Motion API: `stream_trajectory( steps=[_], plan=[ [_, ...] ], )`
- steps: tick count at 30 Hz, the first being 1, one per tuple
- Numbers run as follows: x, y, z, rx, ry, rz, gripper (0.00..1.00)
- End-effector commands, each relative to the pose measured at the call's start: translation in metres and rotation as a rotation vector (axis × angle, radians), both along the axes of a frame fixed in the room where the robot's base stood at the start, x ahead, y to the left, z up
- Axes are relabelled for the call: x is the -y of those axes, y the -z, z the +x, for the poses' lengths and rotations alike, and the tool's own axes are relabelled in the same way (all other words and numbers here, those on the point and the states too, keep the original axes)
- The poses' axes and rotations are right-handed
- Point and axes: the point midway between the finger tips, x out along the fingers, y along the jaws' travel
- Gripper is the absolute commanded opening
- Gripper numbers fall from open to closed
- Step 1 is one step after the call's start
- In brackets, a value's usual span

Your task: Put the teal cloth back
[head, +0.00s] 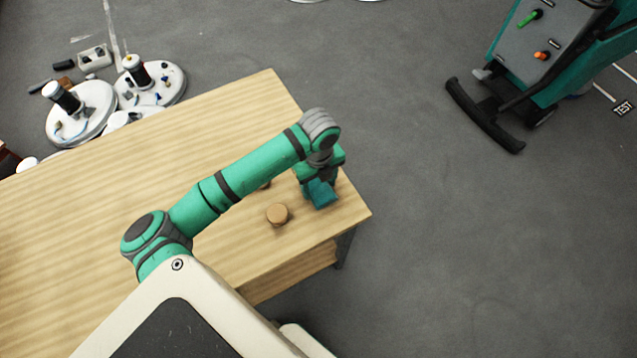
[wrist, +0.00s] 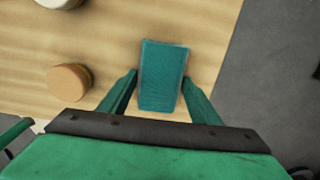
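The teal cloth (head: 321,193) is a small rectangle near the right corner of the wooden table. In the wrist view the teal cloth (wrist: 162,77) lies between the two green fingers of my gripper (wrist: 160,77). The fingertips stand apart, close to the cloth's left and right edges. I cannot tell whether they press on it or whether the cloth is lifted off the table. In the head view my gripper (head: 320,178) points down over the cloth and hides part of it.
A round wooden piece (head: 277,214) stands on the table (head: 120,190), left of the cloth; a second one is mostly behind my arm. The table's right edge is close to the cloth. A teal scrubber machine (head: 550,50) stands beyond on the grey floor. White round parts (head: 82,115) lie upper left.

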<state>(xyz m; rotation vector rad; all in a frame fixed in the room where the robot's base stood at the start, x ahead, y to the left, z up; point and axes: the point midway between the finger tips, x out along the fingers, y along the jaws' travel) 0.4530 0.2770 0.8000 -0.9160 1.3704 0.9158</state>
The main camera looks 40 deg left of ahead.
Motion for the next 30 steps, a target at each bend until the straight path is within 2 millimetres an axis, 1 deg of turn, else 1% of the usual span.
stream_trajectory(
  steps=[1, 2, 10, 14, 17, 24, 30],
  plan=[
    [0.0, 0.0, 0.0, 0.0, 0.0, 0.0, 0.71],
    [0.0, 0.0, 0.0, 0.0, 0.0, 0.0, 0.73],
    [0.0, -0.001, 0.0, 0.0, 0.0, 0.001, 0.73],
    [0.0, -0.008, 0.0, 0.002, 0.001, 0.001, 0.73],
    [-0.001, -0.021, 0.001, 0.002, 0.001, 0.002, 0.73],
    [0.0, -0.069, 0.001, 0.003, 0.002, 0.002, 0.73],
    [0.0, -0.103, 0.0, 0.002, 0.001, 0.001, 0.73]
  ],
)
